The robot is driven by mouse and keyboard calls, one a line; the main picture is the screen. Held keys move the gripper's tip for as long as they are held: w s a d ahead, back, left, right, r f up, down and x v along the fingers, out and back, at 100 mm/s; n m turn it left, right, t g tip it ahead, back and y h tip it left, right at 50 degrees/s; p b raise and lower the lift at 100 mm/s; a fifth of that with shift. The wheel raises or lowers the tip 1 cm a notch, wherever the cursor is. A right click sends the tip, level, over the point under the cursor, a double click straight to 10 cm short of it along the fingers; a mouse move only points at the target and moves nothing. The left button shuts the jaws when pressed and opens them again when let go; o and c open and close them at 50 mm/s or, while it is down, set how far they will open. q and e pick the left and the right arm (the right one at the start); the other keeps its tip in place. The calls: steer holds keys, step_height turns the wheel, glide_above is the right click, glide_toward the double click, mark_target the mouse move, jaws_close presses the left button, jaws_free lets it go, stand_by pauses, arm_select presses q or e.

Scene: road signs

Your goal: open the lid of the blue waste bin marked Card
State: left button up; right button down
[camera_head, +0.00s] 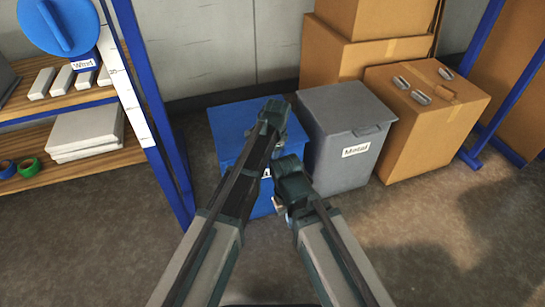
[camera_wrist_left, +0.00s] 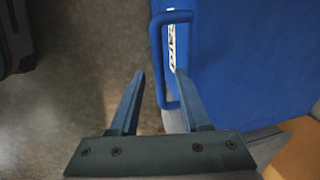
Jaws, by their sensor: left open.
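The blue waste bin (camera_head: 230,118) stands on the floor between the shelf and the grey bin, its lid down. My arms cover much of its front. In the left wrist view the blue bin top (camera_wrist_left: 245,55) fills the right side. A blue bar handle (camera_wrist_left: 156,45) stands out along its edge, beside a partly hidden white label (camera_wrist_left: 172,45). My left gripper (camera_wrist_left: 160,72) is open, with one finger on each side of the handle bar; I cannot tell whether they touch it. My right gripper (camera_head: 281,204) is by the bin's front; its jaws are unclear.
A grey bin marked Metal (camera_head: 343,112) stands close on the right, with a cardboard box (camera_head: 432,118) beyond it. A blue shelf post (camera_head: 160,125) rises close on the left, by wooden shelves (camera_head: 70,108). The floor at front right (camera_head: 450,230) is clear.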

arm_select(q)
jaws_close()
stand_by(1.3)
